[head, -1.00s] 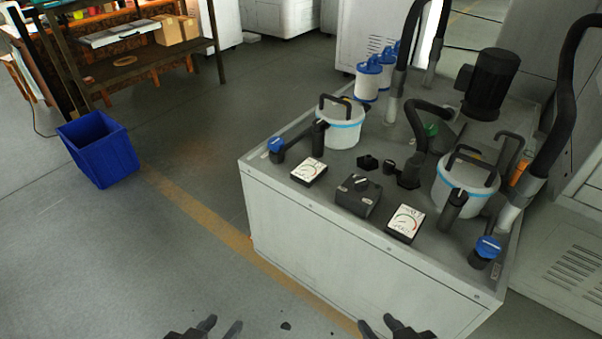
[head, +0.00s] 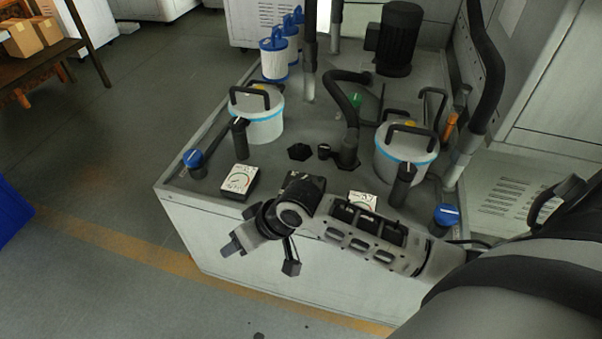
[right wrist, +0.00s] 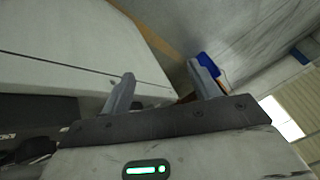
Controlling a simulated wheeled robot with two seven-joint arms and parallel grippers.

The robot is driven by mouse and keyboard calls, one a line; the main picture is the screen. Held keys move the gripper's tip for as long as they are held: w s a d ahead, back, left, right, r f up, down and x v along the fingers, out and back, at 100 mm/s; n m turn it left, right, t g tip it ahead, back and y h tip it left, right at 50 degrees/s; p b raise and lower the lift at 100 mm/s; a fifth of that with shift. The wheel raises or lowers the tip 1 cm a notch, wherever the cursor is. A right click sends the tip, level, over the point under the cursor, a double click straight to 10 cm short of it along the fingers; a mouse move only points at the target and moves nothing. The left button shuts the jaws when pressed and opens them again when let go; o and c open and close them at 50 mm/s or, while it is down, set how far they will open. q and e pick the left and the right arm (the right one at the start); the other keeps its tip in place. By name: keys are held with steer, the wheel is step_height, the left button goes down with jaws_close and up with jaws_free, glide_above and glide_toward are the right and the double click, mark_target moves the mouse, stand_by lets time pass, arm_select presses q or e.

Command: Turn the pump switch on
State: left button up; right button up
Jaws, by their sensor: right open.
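The black switch box (head: 307,182) sits on the grey cabinet top near its front edge, between two white-faced gauges (head: 240,179). My right forearm and wrist cover most of it, and its knob position cannot be made out. My right gripper (head: 234,246) hangs in front of the cabinet, left of and below the box, pointing left and apart from it. In the right wrist view the two fingers (right wrist: 162,88) are apart with nothing between them. My left gripper is out of view.
Two white canisters (head: 257,125) with black handles, blue-capped valves (head: 194,159), thick black hoses and a black motor (head: 398,40) crowd the cabinet top. A blue bin (head: 10,212) stands at the left edge. The floor left of the cabinet is clear.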

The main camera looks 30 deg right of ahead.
steer(key=w+d+r+m+g+h, duration=0.2)
steer(key=w+d+r+g+h, duration=0.1)
steer(key=w+d+r, duration=0.6)
step_height(320, 180, up, 8)
steer(key=m+g+h, duration=0.2)
steer(key=m, duration=0.1)
glide_above(303, 179)
step_height(303, 179, down, 16)
steer(key=b, duration=0.2)
steer(key=shift+r+b, duration=0.2)
steer(key=shift+b, duration=0.2)
steer(key=c, duration=1)
